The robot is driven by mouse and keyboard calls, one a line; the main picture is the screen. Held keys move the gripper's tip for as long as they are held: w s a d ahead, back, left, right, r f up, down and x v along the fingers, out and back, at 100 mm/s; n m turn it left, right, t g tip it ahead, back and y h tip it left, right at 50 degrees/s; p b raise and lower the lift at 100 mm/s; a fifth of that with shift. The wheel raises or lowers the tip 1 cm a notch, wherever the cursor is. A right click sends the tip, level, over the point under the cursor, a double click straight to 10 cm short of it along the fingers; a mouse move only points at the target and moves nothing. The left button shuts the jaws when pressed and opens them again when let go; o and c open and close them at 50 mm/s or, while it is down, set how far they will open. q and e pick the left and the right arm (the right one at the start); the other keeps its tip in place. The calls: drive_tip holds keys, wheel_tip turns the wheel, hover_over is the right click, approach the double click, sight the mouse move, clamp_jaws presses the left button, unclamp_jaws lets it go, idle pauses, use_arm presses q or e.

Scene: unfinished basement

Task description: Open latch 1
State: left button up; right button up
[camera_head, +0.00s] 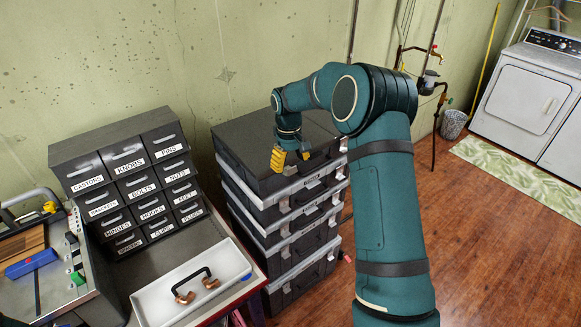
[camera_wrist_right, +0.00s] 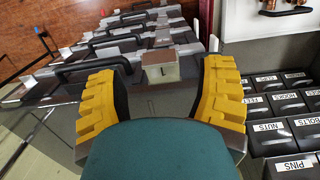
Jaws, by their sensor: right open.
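A stack of dark cases with pale metal rims (camera_head: 292,190) stands on the floor against the wall. My right gripper (camera_head: 290,156) is over the front part of the top case, with its yellow fingers pointing down. In the right wrist view the same gripper (camera_wrist_right: 163,72) is open and empty. A small brown-topped, pale block that looks like a latch (camera_wrist_right: 161,66) shows between its fingertips, apart from both fingers. A black carry handle (camera_wrist_right: 95,66) lies to its left. No number shows on any latch, so I cannot tell which is latch 1. My left gripper is not in view.
A labelled drawer cabinet (camera_head: 130,180) and a white tray (camera_head: 160,311) holding a black handle (camera_head: 193,284) stand left of the cases. A workbench (camera_head: 60,290) is farther left. Wooden floor (camera_head: 480,240) is clear at the right, near a white dryer (camera_head: 525,100).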

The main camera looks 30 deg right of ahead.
sight(292, 168)
wheel_tip(292, 168, up, 10)
drive_tip(key=shift+w, duration=0.3)
drive_tip(key=shift+a, duration=0.1)
drive_tip(key=b, duration=0.6)
drive_tip(key=shift+s+r, duration=0.3)
drive_tip(key=shift+s, duration=0.1)
drive_tip(key=shift+t, duration=0.3)
drive_tip(key=f+b, duration=0.1)
drive_tip(key=f, duration=0.3)
drive_tip(key=f+b, duration=0.1)
drive_tip(key=f, duration=0.3)
drive_tip(key=f+b, duration=0.1)
drive_tip(key=f, duration=0.3)
drive_tip(key=shift+s+f, duration=0.25)
